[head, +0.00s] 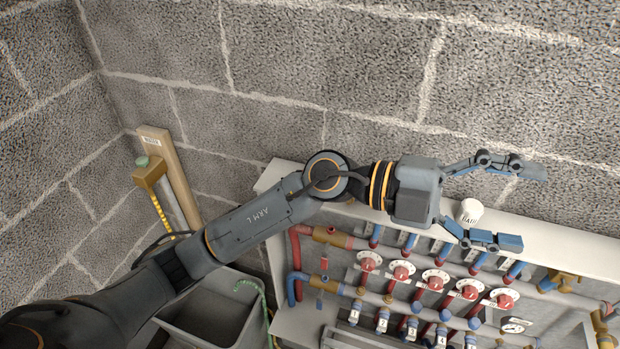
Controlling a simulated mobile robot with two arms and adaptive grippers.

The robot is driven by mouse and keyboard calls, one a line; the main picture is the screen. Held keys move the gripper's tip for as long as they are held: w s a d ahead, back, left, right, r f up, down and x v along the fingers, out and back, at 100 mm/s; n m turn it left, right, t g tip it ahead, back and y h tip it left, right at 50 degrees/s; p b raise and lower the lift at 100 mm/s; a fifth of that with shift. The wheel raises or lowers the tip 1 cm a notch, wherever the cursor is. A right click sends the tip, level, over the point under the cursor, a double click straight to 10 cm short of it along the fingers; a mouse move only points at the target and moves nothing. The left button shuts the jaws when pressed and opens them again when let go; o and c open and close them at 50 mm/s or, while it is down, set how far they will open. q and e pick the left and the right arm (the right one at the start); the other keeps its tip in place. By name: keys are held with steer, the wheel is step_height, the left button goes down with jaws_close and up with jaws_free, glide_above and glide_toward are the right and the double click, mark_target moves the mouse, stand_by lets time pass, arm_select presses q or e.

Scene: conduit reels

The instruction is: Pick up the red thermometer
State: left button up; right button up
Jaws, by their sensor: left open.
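I cannot make out a thing that is clearly the red thermometer. Several red knobs with white dial rings, such as this red knob (402,271), sit in a row on the pipe manifold (340,239). A small round gauge (514,326) with a white face is at the lower right. My left gripper (528,208) is open and empty, its fingers pointing right, above the cabinet's top. A white lettered pot (469,211) shows between its fingers near the palm; I cannot tell whether they touch. My right gripper is not in view.
The pale cabinet top (575,246) runs along the block wall (330,60). A grey bin (215,312) with a green hose stands at the lower left. A wooden post (172,175) leans by the corner. Red and blue pipes fill the cabinet.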

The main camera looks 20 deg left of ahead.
arm_select(q)
steer(key=w+a+f+t+y, duration=0.1)
steer(key=w+a+f+y, duration=0.25)
steer(key=f+y, duration=0.25)
steer(key=w+a+f+t+y, duration=0.1)
steer(key=w+a+f+y, duration=0.25)
steer(key=f+y, duration=0.3)
steer(key=w+a+r+n+t+y, duration=0.25)
steer(key=w+a+y, duration=0.2)
steer(key=a, duration=0.45)
steer(key=w+a+r+n+t+y, duration=0.1)
steer(key=w+a+r+n+y, duration=0.25)
steer(key=a, duration=0.65)
steer(key=shift+m+y, duration=0.4)
steer(key=shift+y, duration=0.45)
steer(key=x, duration=0.9)
steer(key=shift+w, duration=0.3)
steer(key=shift+w+a+f, duration=0.1)
steer(key=shift+f, duration=0.2)
steer(key=p+x, duration=0.2)
steer(key=x, duration=0.1)
steer(key=p+x, duration=0.1)
steer(key=shift+s+a+f+p, duration=0.25)
steer(key=shift+a+f+p, duration=0.05)
steer(key=shift+a+f, duration=0.05)
steer(key=shift+w+f, duration=0.1)
steer(key=shift+f, duration=0.25)
steer(key=c, duration=1.2)
